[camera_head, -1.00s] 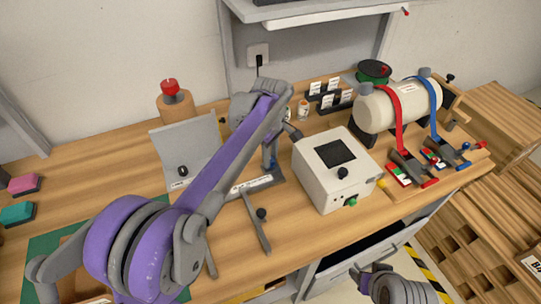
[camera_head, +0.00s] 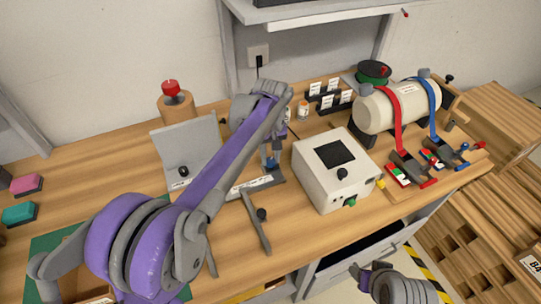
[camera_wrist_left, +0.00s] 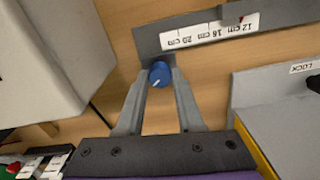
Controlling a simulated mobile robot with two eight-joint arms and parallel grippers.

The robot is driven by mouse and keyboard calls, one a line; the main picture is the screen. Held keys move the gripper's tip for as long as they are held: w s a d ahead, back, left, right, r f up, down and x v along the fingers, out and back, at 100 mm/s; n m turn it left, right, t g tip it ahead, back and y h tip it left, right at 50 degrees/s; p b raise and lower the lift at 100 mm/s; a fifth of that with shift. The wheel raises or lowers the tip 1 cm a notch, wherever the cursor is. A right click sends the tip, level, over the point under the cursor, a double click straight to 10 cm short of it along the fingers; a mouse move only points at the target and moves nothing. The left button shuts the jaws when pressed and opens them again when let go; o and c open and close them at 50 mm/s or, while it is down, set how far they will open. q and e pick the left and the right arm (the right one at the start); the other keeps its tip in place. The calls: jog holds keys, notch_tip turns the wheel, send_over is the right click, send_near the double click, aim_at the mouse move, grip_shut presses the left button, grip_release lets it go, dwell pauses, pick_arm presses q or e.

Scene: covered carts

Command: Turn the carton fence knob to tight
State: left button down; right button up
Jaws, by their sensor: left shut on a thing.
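The carton fence knob is a small blue round knob (camera_wrist_left: 160,74) with a white pointer line, at the end of the grey fence bar with a cm scale (camera_wrist_left: 190,36). My left gripper (camera_wrist_left: 161,80) is shut on the knob, one finger on each side, in the left wrist view. The pointer line slants toward the lower left. No tight or loose mark is readable. In the head view my left gripper (camera_head: 271,158) is at the fence behind my forearm, and the knob is mostly hidden. My right gripper (camera_head: 372,276) shows partly at the lower right, away from the fence.
A white box (camera_head: 318,188) with a dark screen stands right of the fence. A grey tilted panel (camera_head: 190,148) stands left. A strapped cream cylinder (camera_head: 372,113) is at the back right. A loose grey bar with a black knob (camera_head: 254,220) lies in front. The front right tabletop is clear.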

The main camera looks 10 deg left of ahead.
pick_arm(q)
jog(key=m, duration=0.5)
jog(key=shift+m, duration=0.3)
jog(key=m, duration=1)
jog(key=shift+m+p, duration=0.3)
jog(key=shift+m, duration=0.1)
jog(key=m, duration=0.4)
jog(key=shift+m, duration=0.4)
jog(key=c, duration=0.5)
grip_release()
jog(key=shift+c, duration=0.2)
